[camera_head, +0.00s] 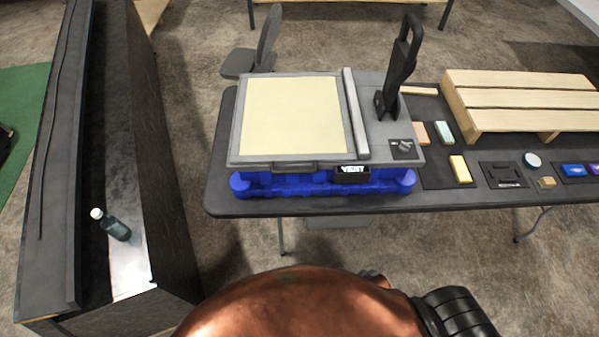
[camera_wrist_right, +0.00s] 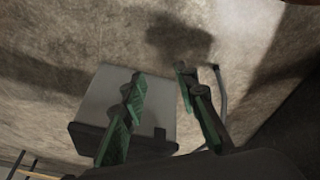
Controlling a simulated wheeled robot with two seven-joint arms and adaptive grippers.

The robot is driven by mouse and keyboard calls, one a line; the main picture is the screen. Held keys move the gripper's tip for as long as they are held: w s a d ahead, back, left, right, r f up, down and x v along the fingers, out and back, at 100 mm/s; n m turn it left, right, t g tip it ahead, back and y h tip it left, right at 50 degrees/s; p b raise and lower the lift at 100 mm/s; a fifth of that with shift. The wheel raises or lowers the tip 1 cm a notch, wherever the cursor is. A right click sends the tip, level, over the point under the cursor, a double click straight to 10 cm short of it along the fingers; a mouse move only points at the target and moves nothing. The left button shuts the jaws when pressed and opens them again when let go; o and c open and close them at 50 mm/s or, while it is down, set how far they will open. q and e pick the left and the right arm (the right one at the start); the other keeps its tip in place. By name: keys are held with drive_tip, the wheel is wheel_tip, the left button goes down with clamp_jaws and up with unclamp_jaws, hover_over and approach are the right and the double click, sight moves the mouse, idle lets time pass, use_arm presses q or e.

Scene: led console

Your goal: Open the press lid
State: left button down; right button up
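The press (camera_head: 385,125) stands on the dark table, on a blue base (camera_head: 290,188). Its top is a flat pale yellow panel (camera_head: 292,115) in a grey frame, lying level; I cannot tell whether this panel is the lid itself. A grey bar (camera_head: 355,115) runs along the panel's right side, and a black lever handle (camera_head: 400,65) stands upright beyond it. A dark lip (camera_head: 295,166) shows at the front edge. My right gripper (camera_wrist_right: 160,74) shows in the right wrist view with its green fingers apart, empty, over the floor. My left gripper is not in view.
The table (camera_head: 460,203) holds a wooden pallet (camera_head: 520,90) and several small blocks right of the press. A dark bench (camera_head: 125,150) with a bottle (camera_head: 117,229) stands at left. In the right wrist view, a grey flat-topped object (camera_wrist_right: 105,92) lies behind the fingers.

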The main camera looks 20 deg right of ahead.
sight(296, 172)
drive_tip(key=w+a+r+n+t, duration=0.1)
drive_tip(key=w+r, duration=0.4)
drive_tip(key=r, duration=0.4)
drive_tip(key=w+a+r+n+t+b, duration=0.15)
drive_tip(key=w+r, duration=0.25)
drive_tip(key=r, duration=0.5)
drive_tip(key=w+r+n+t, duration=0.1)
drive_tip(key=w+r, duration=0.4)
drive_tip(key=r, duration=0.4)
drive_tip(key=w+a+r+n+t+y, duration=0.25)
drive_tip(key=w+a+r+n, duration=0.2)
drive_tip(key=r, duration=0.25)
drive_tip(key=w+a+r+n+t+y, duration=0.2)
drive_tip(key=w+a+r+n+y, duration=0.15)
drive_tip(key=r+n, duration=0.3)
drive_tip(key=w+a+r+n+t+y, duration=0.25)
drive_tip(key=w+a+r+n, duration=0.2)
drive_tip(key=r, duration=0.35)
drive_tip(key=shift+g, duration=0.25)
drive_tip(key=x, duration=0.7)
drive_tip(key=shift+s+a+f, duration=0.1)
drive_tip(key=shift+s+a, duration=0.1)
drive_tip(key=shift+c, duration=0.7)
clamp_jaws()
